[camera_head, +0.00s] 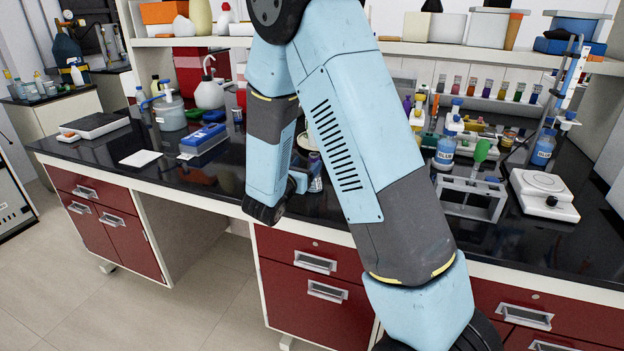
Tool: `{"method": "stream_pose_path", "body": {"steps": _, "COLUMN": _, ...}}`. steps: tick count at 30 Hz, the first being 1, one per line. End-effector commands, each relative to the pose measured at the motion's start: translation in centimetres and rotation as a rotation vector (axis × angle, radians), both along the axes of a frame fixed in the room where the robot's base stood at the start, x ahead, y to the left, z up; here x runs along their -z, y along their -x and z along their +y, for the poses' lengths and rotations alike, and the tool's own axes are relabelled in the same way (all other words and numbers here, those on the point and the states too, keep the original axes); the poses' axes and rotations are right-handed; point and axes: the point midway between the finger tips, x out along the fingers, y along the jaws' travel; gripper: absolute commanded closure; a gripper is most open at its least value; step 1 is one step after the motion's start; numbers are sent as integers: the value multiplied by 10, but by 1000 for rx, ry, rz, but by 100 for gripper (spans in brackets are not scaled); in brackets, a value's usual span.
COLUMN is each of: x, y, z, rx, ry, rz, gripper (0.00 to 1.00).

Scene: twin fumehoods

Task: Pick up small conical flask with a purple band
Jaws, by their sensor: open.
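My arm rises in front of the bench and bends down to a dark wrist joint low over the bench's front edge. A pale part of the wrist points right, behind my large arm link. My gripper's fingers are hidden behind that link, so their relation to any flask cannot be seen. A small item with a purplish upper part (314,160) shows partly between the arm links, near the wrist. It is too hidden to tell whether it is the small conical flask with a purple band. No other conical flask can be made out clearly.
The black bench top (95,150) carries a blue device (203,140), wash bottles (209,93), a grey rack (470,197), blue-labelled bottles (445,150) and a white balance (543,194). A shelf (420,47) with a row of coloured vials below stands behind. Red drawers (310,290) are below.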

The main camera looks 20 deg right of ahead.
Motion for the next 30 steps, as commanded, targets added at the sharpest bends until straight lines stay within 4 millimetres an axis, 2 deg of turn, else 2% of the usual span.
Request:
{"method": "stream_pose_path", "body": {"steps": 5, "x": 1, "y": -7, "z": -11, "rx": 4, "ry": 0, "rz": 0, "gripper": 36}}
{"method": "stream_pose_path", "body": {"steps": 12, "x": 1, "y": -29, "z": -34, "rx": 3, "ry": -1, "rz": -1, "gripper": 36}}
{"method": "stream_pose_path", "body": {"steps": 21, "x": 1, "y": -35, "z": -38, "rx": 0, "ry": -1, "rz": 1, "gripper": 36}}
{"method": "stream_pose_path", "body": {"steps": 30, "x": 1, "y": -35, "z": -37, "rx": 0, "ry": -1, "rz": 1, "gripper": 64}}
